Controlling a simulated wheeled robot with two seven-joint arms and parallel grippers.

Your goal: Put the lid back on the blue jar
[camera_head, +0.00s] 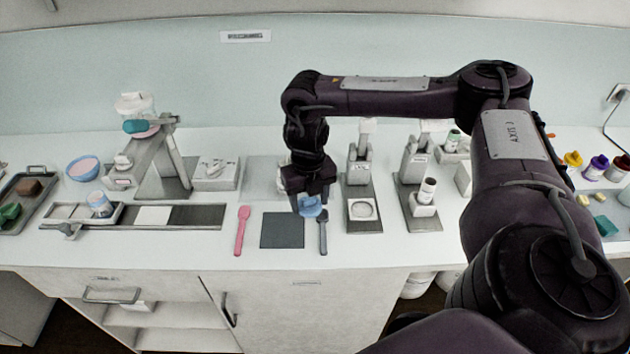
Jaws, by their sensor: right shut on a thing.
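My right gripper (309,204) is low over the middle of the white counter and shut on a small blue thing (311,208), which looks like the blue lid. The fingers hide part of it, and I cannot tell whether anything is under it. It is just beyond the right edge of a dark grey mat (282,231). A small pale-blue and white cup or jar (99,204) stands on the long tray at left; I cannot tell whether it is the blue jar. My left gripper is not in view.
A pink spoon (242,230) and a dark spatula (323,231) lie beside the mat. Two grey-based devices stand at right, the nearer with a dish (362,209). My right arm covers much of the right side.

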